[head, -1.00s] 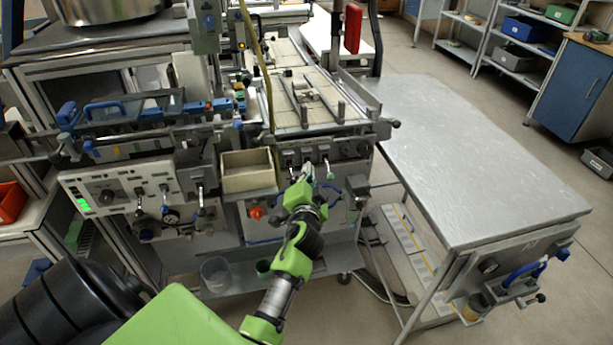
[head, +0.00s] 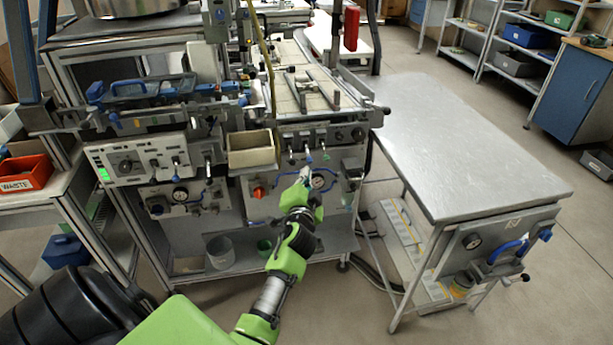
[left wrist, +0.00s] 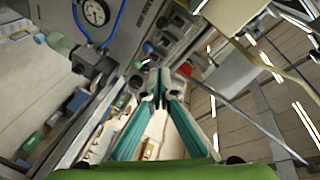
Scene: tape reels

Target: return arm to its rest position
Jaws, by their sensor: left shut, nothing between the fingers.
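My left arm is green and black and reaches up from the bottom of the head view. Its gripper (head: 304,174) is shut and empty, in front of the machine's lower front panel. In the left wrist view the teal fingers of the left gripper (left wrist: 158,88) come together with nothing between them. The machine's panel with a round gauge (left wrist: 95,12) lies beyond them. My right gripper is not in either view.
The machine (head: 300,215) stands ahead with knobs, levers and a beige open bin (head: 251,150). A bare metal table (head: 450,140) is at the right. A red waste box (head: 25,173) sits at the left. Open floor lies at the lower right.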

